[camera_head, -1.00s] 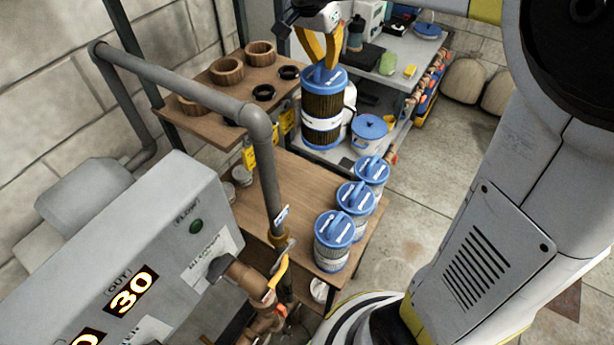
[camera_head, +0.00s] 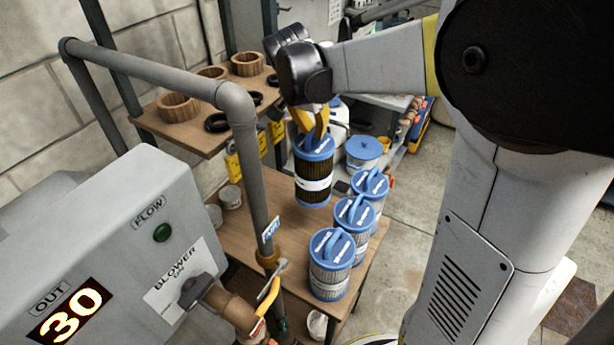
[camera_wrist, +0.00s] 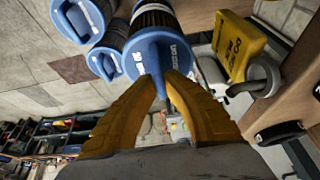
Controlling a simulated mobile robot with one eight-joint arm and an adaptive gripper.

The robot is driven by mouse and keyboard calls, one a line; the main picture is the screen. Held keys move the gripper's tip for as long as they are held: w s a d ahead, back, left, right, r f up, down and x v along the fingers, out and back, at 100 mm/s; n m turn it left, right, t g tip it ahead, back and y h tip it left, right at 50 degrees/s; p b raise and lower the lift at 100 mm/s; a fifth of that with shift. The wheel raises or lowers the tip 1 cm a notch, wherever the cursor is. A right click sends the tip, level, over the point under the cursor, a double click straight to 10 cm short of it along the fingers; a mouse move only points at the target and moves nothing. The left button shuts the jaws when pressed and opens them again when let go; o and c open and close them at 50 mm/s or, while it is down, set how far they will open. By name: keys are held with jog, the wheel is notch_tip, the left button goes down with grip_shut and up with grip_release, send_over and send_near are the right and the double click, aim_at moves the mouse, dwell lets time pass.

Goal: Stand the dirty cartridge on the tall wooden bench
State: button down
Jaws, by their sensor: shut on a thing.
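My gripper (camera_head: 312,122) is shut on the blue top handle of a dirty cartridge (camera_head: 314,168), which has brown pleats, a white band and blue end caps. The cartridge hangs upright over the wooden bench (camera_head: 238,232), behind and left of the cartridges standing there. Whether its base touches the bench I cannot tell. In the wrist view the yellow fingers (camera_wrist: 168,88) close on the handle of the cartridge (camera_wrist: 160,52).
Several paler cartridges (camera_head: 330,262) stand in a row along the bench's right side. A wooden shelf (camera_head: 195,132) with wooden rings and black rings is at the back left. A grey pipe (camera_head: 262,170) rises in front. The bench's left middle is mostly clear.

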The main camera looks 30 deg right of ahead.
aim_at(313, 168)
notch_tip(313, 168, down, 13)
jog(key=shift+r+b, duration=0.15)
jog(key=shift+b, duration=1)
jog(key=c, duration=1.6)
grip_release()
jog(key=shift+c, duration=0.2)
jog(key=shift+o, duration=0.2)
